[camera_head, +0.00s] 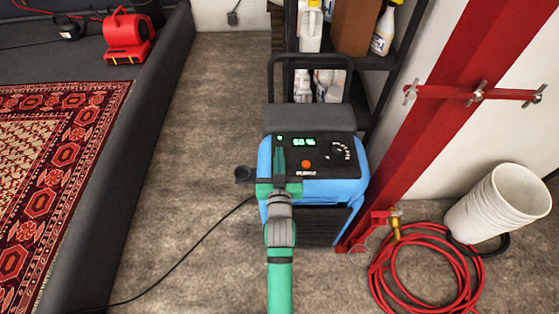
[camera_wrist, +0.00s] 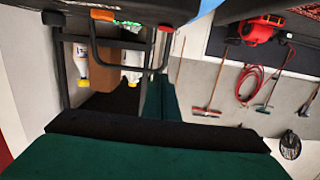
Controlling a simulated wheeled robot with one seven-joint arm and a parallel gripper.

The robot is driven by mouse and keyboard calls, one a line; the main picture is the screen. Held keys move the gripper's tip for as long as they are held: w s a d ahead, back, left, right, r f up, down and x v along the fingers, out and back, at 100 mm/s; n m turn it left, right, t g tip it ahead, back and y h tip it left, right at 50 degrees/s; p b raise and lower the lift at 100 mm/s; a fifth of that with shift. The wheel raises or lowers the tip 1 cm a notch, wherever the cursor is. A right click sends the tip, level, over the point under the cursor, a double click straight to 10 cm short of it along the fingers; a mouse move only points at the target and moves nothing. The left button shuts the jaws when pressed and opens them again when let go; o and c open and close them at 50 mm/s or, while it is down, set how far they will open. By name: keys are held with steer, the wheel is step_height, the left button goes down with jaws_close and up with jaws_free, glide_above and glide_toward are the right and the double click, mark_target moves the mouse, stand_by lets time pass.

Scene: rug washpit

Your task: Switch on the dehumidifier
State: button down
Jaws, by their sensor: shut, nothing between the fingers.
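The blue dehumidifier (camera_head: 318,190) stands upright on the floor, with a dark sloped control panel on top. Its display (camera_head: 304,142) is lit green and appears to read about 60 %. An orange round button (camera_head: 306,164) sits below the display, and a dial (camera_head: 340,152) is to the right. A small green light shows at the panel's upper left. My green gripper (camera_head: 280,151) is shut and empty over the left part of the panel, left of the orange button. Contact with the panel cannot be told. In the wrist view, the dehumidifier's dark handle (camera_wrist: 105,70) is near the top.
A black shelf (camera_head: 378,62) with bottles and a cardboard box stands behind the dehumidifier. A red post (camera_head: 405,115), coiled red hose (camera_head: 385,285) and white buckets (camera_head: 500,200) are at right. A dark cable crosses the floor at left. A patterned rug (camera_head: 60,160) lies beyond the pit edge.

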steer(key=shift+s+r, duration=0.3)
steer(key=shift+s, duration=0.35)
steer(key=shift+s+r, duration=0.25)
steer(key=shift+s, duration=0.35)
steer(key=shift+s+d, duration=0.15)
steer(key=shift+s, duration=0.1)
steer(key=s+f+g, duration=0.1)
steer(key=s+f, duration=0.2)
steer(key=s, duration=1.1)
steer(key=s+f, duration=0.4)
steer(key=s, duration=0.9)
steer(key=s+r, duration=0.3)
steer(key=s, duration=0.7)
steer(key=shift+a+r, duration=0.2)
steer(key=shift+a, duration=0.1)
